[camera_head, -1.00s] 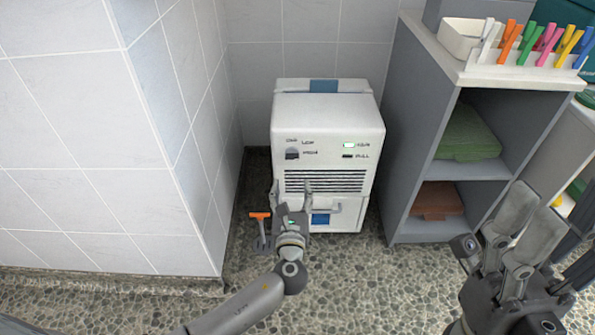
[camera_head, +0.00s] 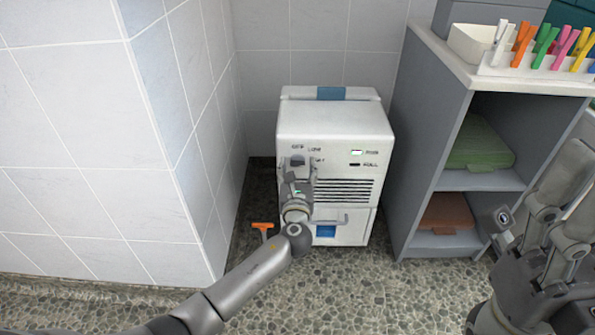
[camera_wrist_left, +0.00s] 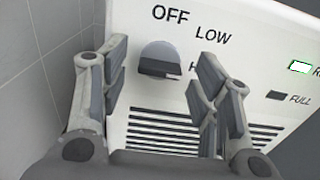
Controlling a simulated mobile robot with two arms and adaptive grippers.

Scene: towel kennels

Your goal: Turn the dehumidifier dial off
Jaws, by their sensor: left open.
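The white dehumidifier (camera_head: 335,122) stands on the floor against the tiled wall. Its grey dial (camera_wrist_left: 158,60) shows in the left wrist view, below the OFF label and left of LOW; a third label is partly hidden. I cannot tell which label the dial points to. My left gripper (camera_wrist_left: 162,66) is open, with one finger on each side of the dial in that view; contact is not visible. In the head view the left gripper (camera_head: 299,168) covers most of the dial. My right gripper (camera_head: 535,215) is at the right, away from the dehumidifier; its opening is unclear.
A grey shelf unit (camera_head: 430,125) stands right of the dehumidifier, with a green folded towel (camera_head: 480,145) and a brown one (camera_head: 446,212). Colored clips (camera_head: 545,42) stand on top. An orange-headed tool (camera_head: 262,226) is on the floor. A tiled wall corner (camera_head: 165,110) rises at left.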

